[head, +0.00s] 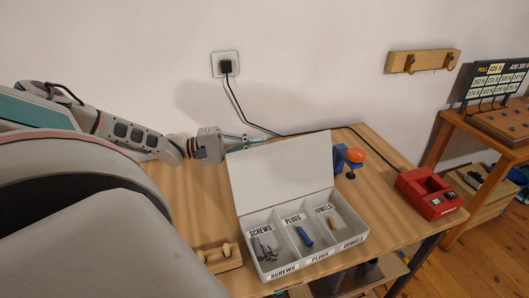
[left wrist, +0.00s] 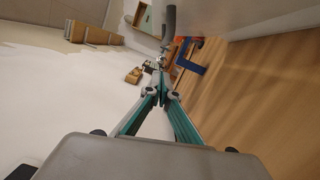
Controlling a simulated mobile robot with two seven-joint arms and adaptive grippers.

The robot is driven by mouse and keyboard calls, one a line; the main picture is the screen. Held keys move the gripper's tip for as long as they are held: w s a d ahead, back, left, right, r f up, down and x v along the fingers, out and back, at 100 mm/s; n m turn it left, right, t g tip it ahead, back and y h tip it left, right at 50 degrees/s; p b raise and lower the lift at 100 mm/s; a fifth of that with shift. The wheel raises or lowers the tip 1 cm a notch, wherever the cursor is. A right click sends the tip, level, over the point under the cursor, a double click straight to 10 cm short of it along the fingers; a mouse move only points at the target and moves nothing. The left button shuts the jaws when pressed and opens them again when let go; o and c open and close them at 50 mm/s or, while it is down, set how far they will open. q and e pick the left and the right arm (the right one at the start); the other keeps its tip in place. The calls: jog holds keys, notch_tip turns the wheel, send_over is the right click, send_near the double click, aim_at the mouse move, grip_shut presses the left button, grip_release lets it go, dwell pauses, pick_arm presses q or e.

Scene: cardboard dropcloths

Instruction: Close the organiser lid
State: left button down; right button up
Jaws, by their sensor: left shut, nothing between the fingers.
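The organiser (head: 318,258) is a white box on the table with its white lid (head: 282,172) standing open, up from the back edge. Its three labelled compartments hold grey screws (head: 264,249), a blue plug (head: 305,236) and a tan dowel (head: 331,223). My left gripper (head: 262,141) reaches in from the left, at the lid's upper left, by its far side. Its tips are partly hidden by the lid. In the left wrist view the fingers (left wrist: 161,88) come together with nothing between them. I cannot tell whether they touch the lid. My right gripper is in neither view.
A blue and orange clamp (head: 347,158) stands behind the lid's right side. A red charger (head: 428,194) sits at the table's right, its black cable running to the wall socket (head: 225,64). A wooden block with pegs (head: 219,256) lies left of the organiser.

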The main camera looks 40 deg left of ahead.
pick_arm(q)
jog(key=d+p, duration=0.1)
jog(key=s+d+p, duration=0.1)
jog(key=d, duration=0.1)
jog(key=shift+s+d+r+p, duration=0.15)
jog(key=shift+d+r+p, duration=0.2)
jog(key=shift+r+p, duration=0.05)
